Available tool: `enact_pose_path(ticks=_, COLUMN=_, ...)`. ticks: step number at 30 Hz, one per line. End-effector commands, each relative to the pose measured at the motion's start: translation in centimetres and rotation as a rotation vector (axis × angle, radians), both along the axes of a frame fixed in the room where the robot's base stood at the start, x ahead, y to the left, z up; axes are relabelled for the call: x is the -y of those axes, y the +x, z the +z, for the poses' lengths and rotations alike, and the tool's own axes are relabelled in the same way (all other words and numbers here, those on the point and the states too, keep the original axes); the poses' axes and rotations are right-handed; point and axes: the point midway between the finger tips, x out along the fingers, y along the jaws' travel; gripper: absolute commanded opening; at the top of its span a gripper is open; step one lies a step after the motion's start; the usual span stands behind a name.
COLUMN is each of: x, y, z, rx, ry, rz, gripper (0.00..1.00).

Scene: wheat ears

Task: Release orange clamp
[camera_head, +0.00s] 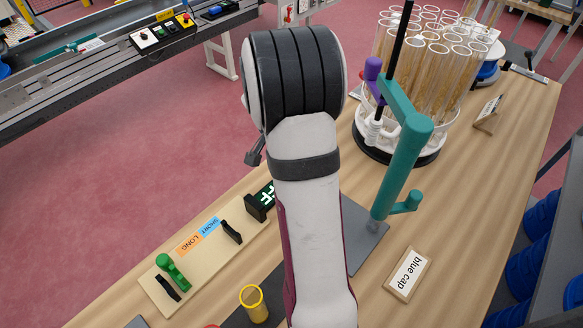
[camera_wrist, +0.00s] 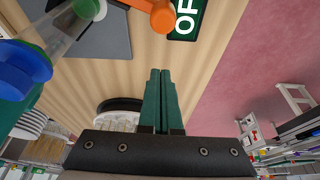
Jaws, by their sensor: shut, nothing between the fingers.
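An orange part with a rounded end (camera_wrist: 160,15), which looks like the orange clamp, shows at the top edge of the wrist view. Only its end and a piece of its arm are in the picture. My gripper (camera_wrist: 160,72) has its teal fingers pressed together with nothing between them. The fingertips point toward the orange part, with a gap between them in the picture. In the head view my arm covers the middle, and neither the gripper nor the orange clamp shows there.
A teal stand (camera_head: 406,160) with a purple knob (camera_head: 373,69) rises right of my arm. Behind it is a rack of clear tubes (camera_head: 430,50).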

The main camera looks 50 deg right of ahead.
Motion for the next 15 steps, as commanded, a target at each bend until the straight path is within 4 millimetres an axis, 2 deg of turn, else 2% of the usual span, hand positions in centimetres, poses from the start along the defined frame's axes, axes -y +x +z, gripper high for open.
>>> enact_pose_path(ticks=3, x=-0.8, y=0.1, z=2.4, rx=0.002, ry=-0.002, rz=0.002, gripper=0.00)
enact_pose_path(ticks=6, x=-1.3, y=0.1, z=3.8, rx=0.002, ry=-0.002, rz=0.001, gripper=0.00)
enact_pose_path(ticks=10, x=-1.6, y=0.1, z=4.8, rx=0.001, ry=-0.001, rz=0.000, gripper=0.00)
enact_pose_path(ticks=15, x=-1.7, y=0.1, z=5.0, rx=0.000, ry=-0.001, rz=0.000, gripper=0.00)
